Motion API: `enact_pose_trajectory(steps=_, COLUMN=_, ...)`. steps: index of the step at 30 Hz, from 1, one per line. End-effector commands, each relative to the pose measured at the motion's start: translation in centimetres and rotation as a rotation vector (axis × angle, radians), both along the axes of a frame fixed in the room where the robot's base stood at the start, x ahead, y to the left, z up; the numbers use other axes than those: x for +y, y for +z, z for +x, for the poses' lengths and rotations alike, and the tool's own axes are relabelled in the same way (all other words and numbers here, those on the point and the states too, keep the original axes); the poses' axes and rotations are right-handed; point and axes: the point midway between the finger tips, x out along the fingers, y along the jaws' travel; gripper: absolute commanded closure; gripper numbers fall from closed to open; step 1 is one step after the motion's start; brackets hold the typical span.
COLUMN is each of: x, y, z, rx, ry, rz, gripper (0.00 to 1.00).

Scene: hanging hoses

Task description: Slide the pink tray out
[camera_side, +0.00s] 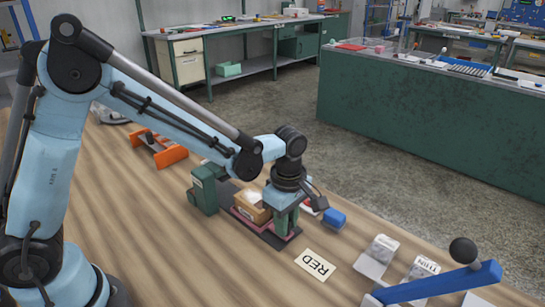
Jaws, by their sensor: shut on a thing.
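The pink tray (246,216) lies low on the wooden table, its long side running from a dark green block (205,190) toward the lower right. A brown box with a pale top (254,207) sits in it. My gripper (284,222) points down at the tray's right end and is shut there. The fingertips and the exact grip are partly hidden by the wrist and a green part. The tray's far side is hidden behind the box and gripper.
Labelled grey blocks (382,248) and a blue lever with a black knob (440,284) are at lower right. An orange holder (160,150) is at back left. The front table is clear.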

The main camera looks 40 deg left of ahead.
Motion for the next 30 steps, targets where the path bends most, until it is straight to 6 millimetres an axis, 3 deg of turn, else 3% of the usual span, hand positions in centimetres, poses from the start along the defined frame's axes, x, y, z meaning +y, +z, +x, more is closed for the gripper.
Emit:
enact_pose_trajectory(steps=3, x=-0.7, y=0.0, z=0.0, rx=-0.003, ry=-0.009, rz=-0.015, gripper=1.0)
enact_pose_trajectory(steps=4, x=-0.7, y=0.0, z=0.0, rx=-0.003, ry=-0.009, rz=-0.015, gripper=0.75)
enact_pose_trajectory(steps=9, x=-0.6, y=0.0, z=0.0, rx=-0.003, ry=-0.008, rz=-0.013, gripper=0.51)
enact_pose_trajectory(steps=20, x=-0.4, y=0.4, z=0.0, rx=-0.001, ry=-0.006, rz=-0.01, gripper=0.51)
enact_pose_trajectory(steps=30, x=-0.4, y=5.5, z=0.0, rx=-0.001, ry=-0.006, rz=-0.01, gripper=0.51)
